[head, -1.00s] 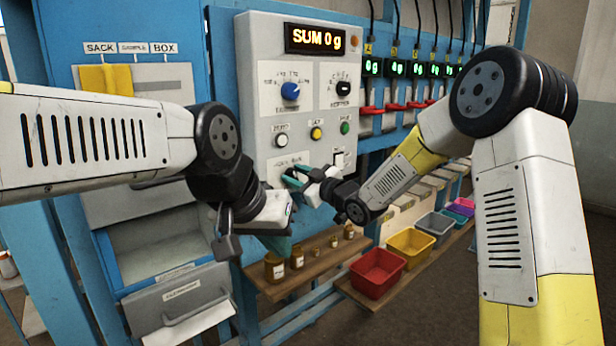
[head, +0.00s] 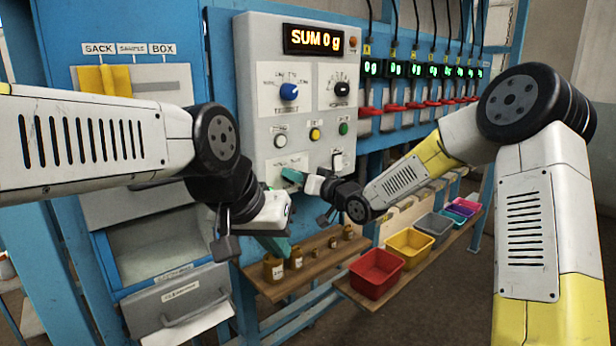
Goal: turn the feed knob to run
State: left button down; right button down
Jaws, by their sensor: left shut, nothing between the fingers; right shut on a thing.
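The grey control panel (head: 257,60) carries a blue knob (head: 289,91) and a black knob (head: 341,88), each on a white dial plate. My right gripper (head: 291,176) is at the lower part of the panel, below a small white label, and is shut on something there. What it holds is hidden by the gripper; it appears to be the feed knob, and its pointer cannot be read. My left gripper (head: 277,245) is shut and empty, lower down, in front of the panel's bottom edge and just above the small jars.
Small brown jars (head: 274,268) stand on a wooden shelf (head: 318,264) under the panel. A red bin (head: 376,273) and a yellow bin (head: 409,249) sit to the right. A grey drawer (head: 180,300) is at lower left. The display (head: 313,40) reads SUM 0 g.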

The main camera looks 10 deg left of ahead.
jog(key=shift+d+m, duration=0.1)
jog(key=shift+m, duration=0.8)
jog(key=c, duration=0.9)
grip_release()
jog(key=shift+c, duration=0.2)
jog(key=v, duration=0.7)
jog(key=shift+s+d, duration=0.2)
jog(key=shift+d, duration=0.15)
